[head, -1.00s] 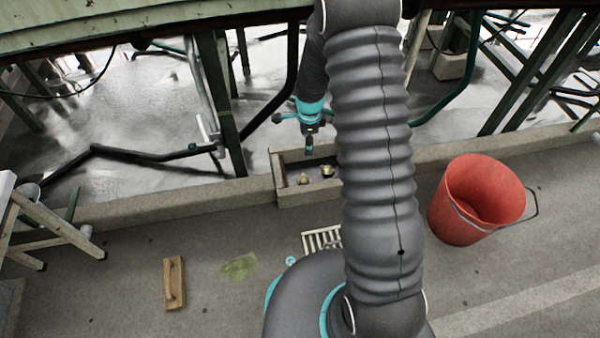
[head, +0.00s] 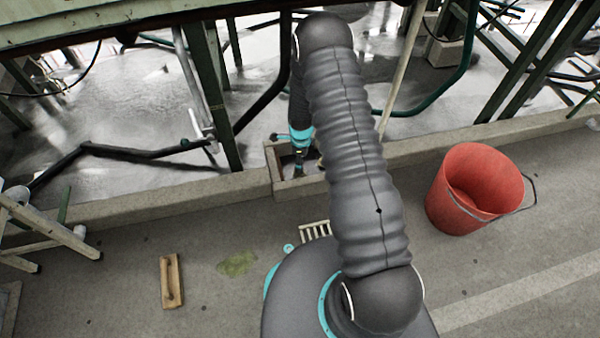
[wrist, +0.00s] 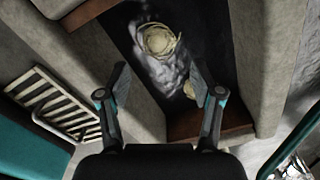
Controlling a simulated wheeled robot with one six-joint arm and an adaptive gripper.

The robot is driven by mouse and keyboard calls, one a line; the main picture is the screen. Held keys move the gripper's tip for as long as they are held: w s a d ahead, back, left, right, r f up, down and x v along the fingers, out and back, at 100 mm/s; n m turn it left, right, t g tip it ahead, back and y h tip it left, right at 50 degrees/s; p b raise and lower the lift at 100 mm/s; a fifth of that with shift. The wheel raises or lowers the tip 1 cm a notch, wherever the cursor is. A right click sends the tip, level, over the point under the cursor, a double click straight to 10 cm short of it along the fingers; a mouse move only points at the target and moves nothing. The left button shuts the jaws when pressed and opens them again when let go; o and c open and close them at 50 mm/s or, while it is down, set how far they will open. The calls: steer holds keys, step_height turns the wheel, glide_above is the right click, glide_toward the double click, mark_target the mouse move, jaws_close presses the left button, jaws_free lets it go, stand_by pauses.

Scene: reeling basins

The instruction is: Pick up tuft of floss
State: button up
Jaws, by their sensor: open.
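In the wrist view a round, pale cream tuft of floss (wrist: 158,40), looking coiled, lies in a dark wet basin (wrist: 205,45) beyond my fingertips. A second small pale clump (wrist: 189,90) lies nearer, partly hidden by my right finger; I cannot tell whether it is also floss. My gripper (wrist: 159,80) is open and empty, its fingers pointing down into the basin. In the head view my gripper (head: 299,170) is low over the small basin (head: 290,188), and my arm covers much of the basin's right side.
The basin's walls rise close around my gripper. A slatted drain grate (wrist: 68,108) lies outside it. In the head view a red bucket (head: 475,190) stands right, a wooden float (head: 171,281) lies left, and dark pipes (head: 130,152) and posts stand behind. The floor left is mostly clear.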

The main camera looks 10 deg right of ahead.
steer(key=shift+a+f+b, duration=0.2)
steer(key=shift+f+b, duration=0.2)
steer(key=shift+f, duration=2.6)
steer(key=c, duration=0.8)
